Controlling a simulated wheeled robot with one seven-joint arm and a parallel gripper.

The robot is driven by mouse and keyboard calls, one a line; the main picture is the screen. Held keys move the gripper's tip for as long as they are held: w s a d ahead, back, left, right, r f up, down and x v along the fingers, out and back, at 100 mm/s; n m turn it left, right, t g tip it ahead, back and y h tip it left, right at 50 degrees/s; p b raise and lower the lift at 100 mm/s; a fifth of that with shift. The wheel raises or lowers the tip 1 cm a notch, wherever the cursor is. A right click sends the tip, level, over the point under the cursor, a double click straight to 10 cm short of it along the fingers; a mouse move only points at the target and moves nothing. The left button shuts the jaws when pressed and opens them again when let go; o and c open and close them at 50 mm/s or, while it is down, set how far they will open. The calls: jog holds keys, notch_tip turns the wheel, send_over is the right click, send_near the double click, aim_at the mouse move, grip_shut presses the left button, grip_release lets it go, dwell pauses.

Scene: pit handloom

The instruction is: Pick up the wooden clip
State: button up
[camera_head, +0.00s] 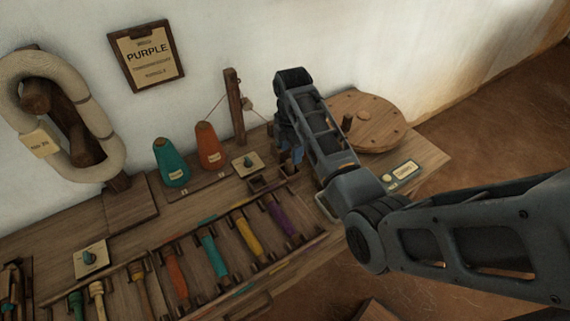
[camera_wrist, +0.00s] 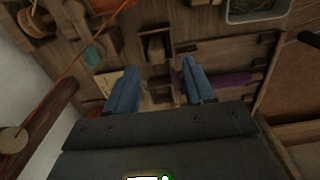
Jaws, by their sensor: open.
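My gripper (camera_wrist: 159,66) is open, with its two blue fingers apart and nothing visible between them. In the head view, my gripper (camera_head: 291,156) hangs over the bench beside a small wooden holder (camera_head: 262,184). In the wrist view, a small wooden piece (camera_wrist: 155,45) sits in a holder just beyond the fingertips, roughly in line with the gap between them. It may be the wooden clip, but it is too small and dark to be sure. My arm covers part of this area in the head view.
A rack holds several coloured spools, including a purple one (camera_head: 283,218). Teal (camera_head: 170,163) and orange (camera_head: 209,146) cones stand left of my gripper, near a wooden post (camera_head: 234,105) with red thread. A round wooden disc (camera_head: 366,122) lies to the right. A sign (camera_head: 147,56) reads "PURPLE".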

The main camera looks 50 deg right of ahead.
aim_at(290, 161)
jog(key=f, duration=0.6)
jog(key=shift+w+d+f, duration=0.1)
jog(key=shift+w+f, duration=0.15)
jog(key=shift+c, duration=0.4)
grip_shut()
